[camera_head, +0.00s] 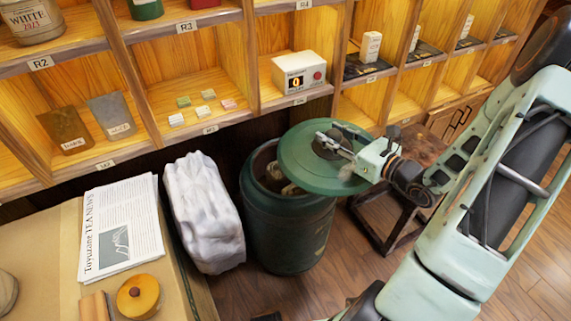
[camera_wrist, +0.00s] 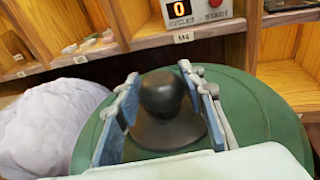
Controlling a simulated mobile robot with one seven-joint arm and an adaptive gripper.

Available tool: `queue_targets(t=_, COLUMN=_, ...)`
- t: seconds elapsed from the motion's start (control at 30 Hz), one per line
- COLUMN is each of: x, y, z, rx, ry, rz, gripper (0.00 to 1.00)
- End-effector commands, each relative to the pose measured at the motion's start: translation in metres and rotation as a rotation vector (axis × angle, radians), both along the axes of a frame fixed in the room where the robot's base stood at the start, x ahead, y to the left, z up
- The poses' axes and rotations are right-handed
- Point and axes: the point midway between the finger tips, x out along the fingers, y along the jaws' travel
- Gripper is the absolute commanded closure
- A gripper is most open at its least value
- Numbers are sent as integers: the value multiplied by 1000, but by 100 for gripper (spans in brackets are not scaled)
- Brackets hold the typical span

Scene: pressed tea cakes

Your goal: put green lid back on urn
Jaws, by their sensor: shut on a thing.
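The green lid (camera_head: 299,168) is a round disc with a dark knob, which shows in the wrist view (camera_wrist: 162,95). My gripper (camera_head: 345,147) is shut on the knob, with one finger on each side of it in the wrist view (camera_wrist: 168,100). The dark green urn (camera_head: 290,235) stands on the floor beside the shelves. The lid is held over the right part of its mouth, shifted to the right. The left part of the opening is uncovered, and some brownish contents show inside. I cannot tell whether the lid touches the rim.
A white lumpy sack (camera_head: 203,212) stands just left of the urn. A wooden stool (camera_head: 408,160) is at its right. Wooden shelves (camera_head: 200,95) rise behind, with a white timer box (camera_head: 299,73) on one. A table with a newspaper (camera_head: 121,230) is at the left.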

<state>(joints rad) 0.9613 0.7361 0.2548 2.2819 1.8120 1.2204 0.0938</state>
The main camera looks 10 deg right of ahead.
Motion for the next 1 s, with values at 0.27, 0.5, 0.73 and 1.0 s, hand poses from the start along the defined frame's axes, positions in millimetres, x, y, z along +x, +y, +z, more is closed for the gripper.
queue_targets(t=0.27, x=38, y=39, z=-24, rx=5, ry=-6, rz=7, gripper=100)
queue_targets(t=0.5, x=71, y=70, z=-54, rx=5, ry=-5, rz=6, gripper=100)
queue_targets(t=0.73, x=89, y=87, z=-81, rx=4, ry=-7, rz=5, gripper=100)
queue_targets(t=1.0, x=96, y=93, z=-92, rx=4, ry=-7, rz=3, gripper=100)
